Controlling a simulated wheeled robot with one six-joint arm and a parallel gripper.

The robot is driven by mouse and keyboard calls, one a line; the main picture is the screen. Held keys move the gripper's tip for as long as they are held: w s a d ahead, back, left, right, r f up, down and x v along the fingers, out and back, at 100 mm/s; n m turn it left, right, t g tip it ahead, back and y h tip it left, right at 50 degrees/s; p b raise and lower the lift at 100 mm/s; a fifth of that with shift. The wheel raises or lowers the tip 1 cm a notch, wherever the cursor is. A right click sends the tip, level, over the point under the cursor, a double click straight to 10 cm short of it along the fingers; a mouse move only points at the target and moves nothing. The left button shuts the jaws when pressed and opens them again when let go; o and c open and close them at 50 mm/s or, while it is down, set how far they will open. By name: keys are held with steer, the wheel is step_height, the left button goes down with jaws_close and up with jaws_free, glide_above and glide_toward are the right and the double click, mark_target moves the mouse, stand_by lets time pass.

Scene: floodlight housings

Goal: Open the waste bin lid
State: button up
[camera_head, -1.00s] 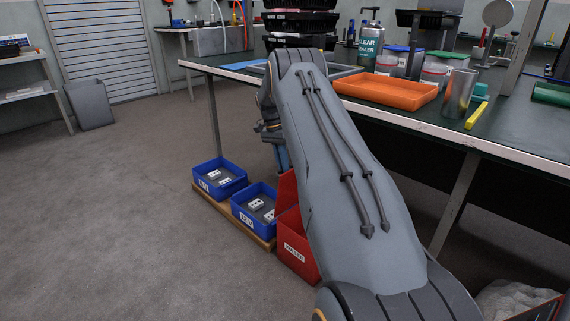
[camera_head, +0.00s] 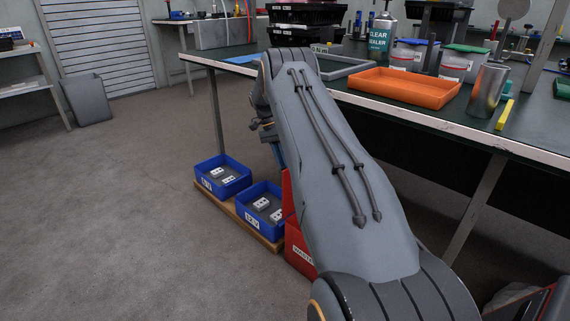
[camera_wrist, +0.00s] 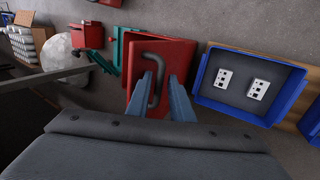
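The red waste bin (camera_head: 298,247) stands on the floor under the bench edge, at the right end of a row with two blue bins. My arm hides much of it in the head view. A red panel rises above its body there and seems to be the lid, partly raised. In the wrist view the red lid (camera_wrist: 178,62) carries a grey bar handle (camera_wrist: 154,80). My gripper (camera_wrist: 163,77) has its two blue fingers apart, with the handle showing between them. I cannot tell whether they touch it.
Two blue bins (camera_head: 223,188) holding white socket-like parts sit on a wooden board beside the waste bin. The workbench (camera_head: 430,121) above bears an orange tray (camera_head: 405,88), tubs and a can. A bench leg stands close behind the bins. Floor to the left is clear.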

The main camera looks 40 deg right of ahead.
steer(key=shift+o, duration=0.5)
steer(key=shift+d+r, duration=0.15)
steer(key=shift+r, duration=0.05)
steer(key=shift+w, duration=0.1)
steer(key=v, duration=0.7)
steer(key=shift+r+p, duration=0.3)
steer(key=shift+r, duration=0.05)
